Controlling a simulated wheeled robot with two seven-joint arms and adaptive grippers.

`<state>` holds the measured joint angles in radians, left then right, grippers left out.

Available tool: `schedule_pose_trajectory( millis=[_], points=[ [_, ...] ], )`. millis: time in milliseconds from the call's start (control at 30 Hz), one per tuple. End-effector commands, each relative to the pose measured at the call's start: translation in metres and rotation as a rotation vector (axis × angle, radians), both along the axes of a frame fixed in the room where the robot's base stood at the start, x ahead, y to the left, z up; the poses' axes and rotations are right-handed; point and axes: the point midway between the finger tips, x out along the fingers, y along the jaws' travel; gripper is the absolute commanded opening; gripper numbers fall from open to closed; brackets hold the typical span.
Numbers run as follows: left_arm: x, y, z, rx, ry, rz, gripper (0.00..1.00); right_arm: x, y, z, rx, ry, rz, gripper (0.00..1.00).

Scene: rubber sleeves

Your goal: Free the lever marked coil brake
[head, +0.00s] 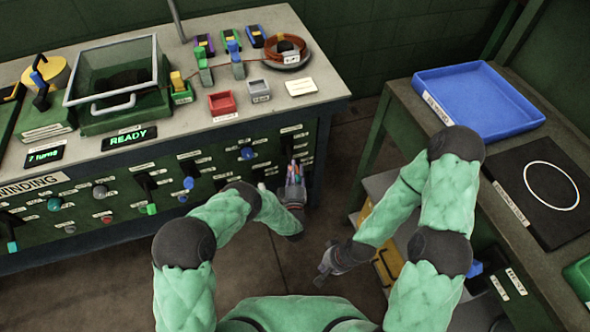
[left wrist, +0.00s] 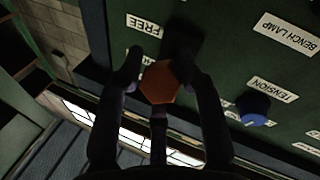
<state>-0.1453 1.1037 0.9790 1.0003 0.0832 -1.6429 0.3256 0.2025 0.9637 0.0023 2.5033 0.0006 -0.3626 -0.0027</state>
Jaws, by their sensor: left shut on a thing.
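My left gripper (head: 293,178) is at the right end of the green panel under the bench. In the left wrist view its fingers (left wrist: 160,85) are closed around an orange-red lever knob (left wrist: 160,80). The lever's dark slot (left wrist: 183,38) shows beyond the knob, with a label reading FREE (left wrist: 143,25) beside it. The words coil brake cannot be read in either view. In the head view the fingers hide most of the lever. My right gripper (head: 326,264) hangs low over the floor, away from the panel; its finger opening is too small to judge.
A blue knob (left wrist: 253,107) marked TENSION sits close to the held lever. Several other levers and knobs line the panel (head: 160,175). The bench top (head: 330,82) carries bins and a wire coil (head: 285,48). A side table with a blue tray (head: 478,75) stands at right.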

Motion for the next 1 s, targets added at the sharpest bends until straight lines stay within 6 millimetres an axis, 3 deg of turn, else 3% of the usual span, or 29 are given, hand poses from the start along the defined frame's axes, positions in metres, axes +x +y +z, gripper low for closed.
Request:
schedule_pose_trajectory(
  millis=[33,567,600,633,1000],
  points=[
    [-0.0021,0.0004,-0.0074,0.005,0.008,-0.001,0.0,0.0,0.0,-0.0004,0.0,0.0,0.0,0.0],
    [-0.0014,0.0016,-0.0104,0.012,-0.004,0.001,0.0,-0.0001,0.0,-0.0009,0.0,0.0,0.0,0.0],
    [-0.0015,0.0017,-0.0106,0.012,-0.004,0.001,0.45,0.0,0.0,-0.0009,0.0,0.0,0.0,0.0],
    [-0.0014,0.0016,-0.0107,0.011,-0.004,0.002,0.54,-0.0001,0.0,-0.0009,0.0,0.0,0.0,0.0],
    [0.0004,0.0011,-0.0059,0.01,-0.015,0.001,0.56,-0.0001,0.0,-0.0005,0.0,0.0,0.0,0.0]
  ],
)
